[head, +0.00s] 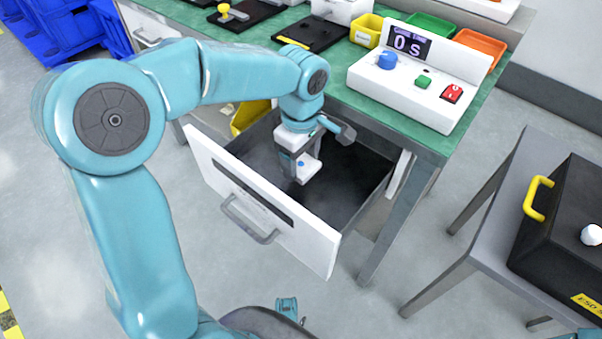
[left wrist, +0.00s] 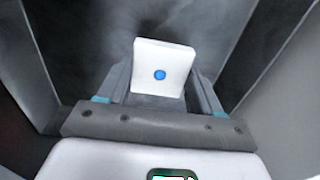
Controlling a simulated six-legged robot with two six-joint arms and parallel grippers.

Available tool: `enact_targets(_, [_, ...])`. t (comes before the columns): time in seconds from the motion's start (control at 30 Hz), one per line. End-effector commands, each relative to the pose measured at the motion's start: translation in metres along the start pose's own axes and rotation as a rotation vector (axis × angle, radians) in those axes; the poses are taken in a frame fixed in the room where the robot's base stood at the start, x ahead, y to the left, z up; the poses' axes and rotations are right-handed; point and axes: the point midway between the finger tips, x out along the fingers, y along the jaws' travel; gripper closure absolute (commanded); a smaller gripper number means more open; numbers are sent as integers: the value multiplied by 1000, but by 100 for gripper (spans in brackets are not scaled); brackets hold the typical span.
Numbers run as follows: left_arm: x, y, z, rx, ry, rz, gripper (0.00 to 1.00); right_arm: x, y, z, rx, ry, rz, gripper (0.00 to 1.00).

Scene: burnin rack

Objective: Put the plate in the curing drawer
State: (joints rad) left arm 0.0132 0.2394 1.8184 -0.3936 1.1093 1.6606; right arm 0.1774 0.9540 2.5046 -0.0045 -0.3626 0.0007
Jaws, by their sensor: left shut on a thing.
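The plate (head: 309,170) is a small white block with a blue dot. It also shows in the left wrist view (left wrist: 172,58), between the two fingers. My left gripper (head: 298,162) is shut on the plate and reaches down inside the open curing drawer (head: 215,163). The drawer has a white front with a grey handle and a dark inside, and stands pulled out under the green bench. In the left wrist view the dark drawer floor and side walls surround the plate; whether it touches the floor, I cannot tell. My right gripper is not in view.
On the green bench (head: 436,143) stands a white control box (head: 408,92) with a blue knob, a green button and a red switch. Coloured bins (head: 367,30) stand behind it. A grey side table (head: 487,221) holds a black case (head: 570,215) at the right.

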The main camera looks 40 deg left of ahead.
Motion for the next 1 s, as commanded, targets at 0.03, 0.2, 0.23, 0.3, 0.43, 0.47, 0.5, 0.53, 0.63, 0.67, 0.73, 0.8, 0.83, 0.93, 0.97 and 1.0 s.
enact_targets(0.03, [16, 0, 0, 0, 0, -3, 65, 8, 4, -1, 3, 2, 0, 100])
enact_targets(0.2, [39, 0, 0, -1, 0, -2, 65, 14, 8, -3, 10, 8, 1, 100])
enact_targets(0.23, [40, 0, 0, -1, 0, -1, 65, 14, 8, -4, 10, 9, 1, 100])
enact_targets(0.3, [41, 0, 0, -1, 0, 0, 65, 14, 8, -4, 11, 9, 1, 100])
enact_targets(0.43, [40, 0, 0, -1, 0, 0, 65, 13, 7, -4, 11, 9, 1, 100])
enact_targets(0.47, [40, 0, 0, 0, 0, 0, 65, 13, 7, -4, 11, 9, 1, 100])
enact_targets(0.5, [40, 0, 0, 0, 0, 0, 65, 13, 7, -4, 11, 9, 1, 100])
enact_targets(0.53, [41, 0, 0, 0, 0, 0, 65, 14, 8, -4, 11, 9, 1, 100])
enact_targets(0.63, [45, 0, 0, 0, 0, 0, 65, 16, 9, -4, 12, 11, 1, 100])
enact_targets(0.67, [44, 0, 0, 0, 0, 0, 29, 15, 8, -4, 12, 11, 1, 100])
enact_targets(0.73, [43, 0, 0, 0, 0, -1, 10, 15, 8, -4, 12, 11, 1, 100])
enact_targets(0.8, [43, 0, 0, 0, 0, -1, 10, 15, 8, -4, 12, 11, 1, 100])
enact_targets(0.83, [43, 0, 0, 0, 0, -1, 10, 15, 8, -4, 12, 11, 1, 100])
enact_targets(0.93, [43, 0, 0, 0, 0, -1, 10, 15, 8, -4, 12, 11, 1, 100])
enact_targets(0.97, [43, 0, 0, 0, 0, -1, 10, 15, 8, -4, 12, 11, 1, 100])
enact_targets(1.0, [42, 0, 0, 0, 0, 0, 10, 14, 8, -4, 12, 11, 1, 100])
